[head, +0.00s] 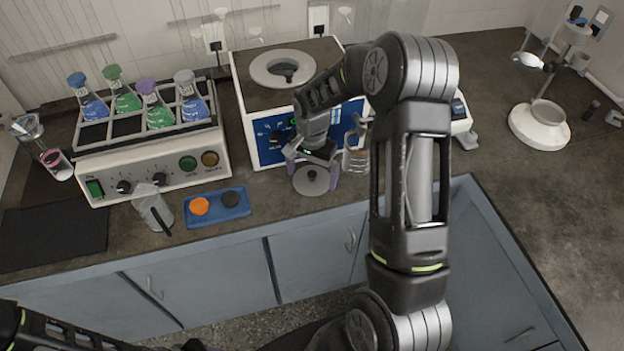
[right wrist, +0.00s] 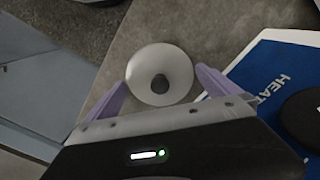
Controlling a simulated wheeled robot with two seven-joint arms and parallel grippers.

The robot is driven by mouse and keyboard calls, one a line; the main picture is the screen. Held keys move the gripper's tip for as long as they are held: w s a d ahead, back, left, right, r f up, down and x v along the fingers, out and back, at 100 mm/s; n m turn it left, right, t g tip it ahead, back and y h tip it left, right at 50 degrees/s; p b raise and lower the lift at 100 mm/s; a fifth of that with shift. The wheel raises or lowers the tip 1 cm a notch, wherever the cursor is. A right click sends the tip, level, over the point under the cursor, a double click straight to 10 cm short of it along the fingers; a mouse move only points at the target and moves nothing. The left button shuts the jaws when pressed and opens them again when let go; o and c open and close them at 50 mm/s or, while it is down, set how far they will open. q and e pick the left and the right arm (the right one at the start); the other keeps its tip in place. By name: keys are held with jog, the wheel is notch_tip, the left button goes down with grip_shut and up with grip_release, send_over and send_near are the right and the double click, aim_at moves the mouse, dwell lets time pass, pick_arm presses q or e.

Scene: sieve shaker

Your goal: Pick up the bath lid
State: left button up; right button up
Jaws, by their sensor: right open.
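The bath lid (head: 313,187) is a round pale grey disc with a dark knob at its centre. It lies flat on the counter in front of the blue-fronted heating bath (head: 266,150). In the right wrist view the lid (right wrist: 150,62) sits ahead of the jaws, its knob between the two purple fingers. My right gripper (head: 312,170) is open and empty above the lid, pointing down. I cannot tell whether the fingers touch it. My left arm shows only at the bottom left edge, and its gripper is not in view.
The bath's round top opening (head: 283,70) is behind my right gripper. A glass beaker (head: 356,160) stands close to its right. A blue tray (head: 217,207) with orange and black discs lies left, near a shaker (head: 150,165) holding several flasks. The counter's right side is mostly clear.

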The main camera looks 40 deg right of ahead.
jog(key=shift+c, duration=0.2)
jog(key=c, duration=1)
jog(key=shift+r, duration=0.15)
notch_tip(320, 180, up, 21)
jog(key=b, duration=0.3)
notch_tip(320, 180, up, 7)
jog(key=p, duration=0.4)
send_over(312, 173)
